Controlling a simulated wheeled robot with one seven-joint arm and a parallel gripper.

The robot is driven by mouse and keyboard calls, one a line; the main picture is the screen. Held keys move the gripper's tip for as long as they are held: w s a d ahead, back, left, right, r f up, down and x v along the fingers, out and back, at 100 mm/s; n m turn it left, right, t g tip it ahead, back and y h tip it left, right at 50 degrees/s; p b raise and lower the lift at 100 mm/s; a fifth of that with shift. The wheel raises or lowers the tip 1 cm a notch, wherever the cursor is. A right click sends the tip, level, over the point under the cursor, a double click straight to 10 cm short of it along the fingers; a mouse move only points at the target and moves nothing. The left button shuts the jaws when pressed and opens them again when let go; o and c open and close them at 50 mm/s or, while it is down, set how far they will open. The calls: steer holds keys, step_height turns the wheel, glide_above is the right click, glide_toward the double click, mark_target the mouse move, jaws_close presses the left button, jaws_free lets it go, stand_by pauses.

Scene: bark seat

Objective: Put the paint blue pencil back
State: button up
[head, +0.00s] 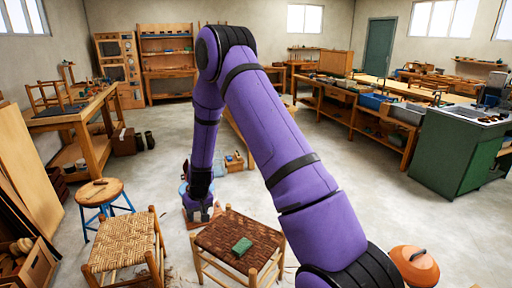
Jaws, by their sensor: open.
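My purple arm reaches up and then down to the floor area behind the dark woven seat. My gripper (203,214) is at its lower end, small and partly lost against a low wooden item (188,222). It is open, and I see nothing between its fingers. A bit of blue (183,189) shows just left of the wrist, but I cannot tell what it is. I cannot make out a paint blue pencil anywhere; it may be too small or hidden behind the arm.
A pale woven stool (122,240) and a blue-legged round stool (99,190) stand left. An orange lidded pot (414,268) is at right. Open floor (370,185) lies right of centre.

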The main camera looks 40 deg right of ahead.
steer(key=s+a+r, duration=0.1)
steer(key=s+r, duration=0.3)
steer(key=r, duration=0.6)
steer(key=s+a+r+n+t, duration=0.15)
steer(key=s+r, duration=0.25)
steer(key=r, duration=0.6)
steer(key=s+a+r, duration=0.2)
steer(key=s+r, duration=0.2)
steer(key=r, duration=0.6)
steer(key=s+r, duration=0.5)
steer(key=s, duration=0.7)
steer(key=s+r+t+h, duration=0.1)
steer(key=s+r, duration=0.4)
steer(key=s, duration=0.7)
steer(key=shift+s+r, duration=0.3)
steer(key=shift+r, duration=0.1)
steer(key=shift+t, duration=0.25)
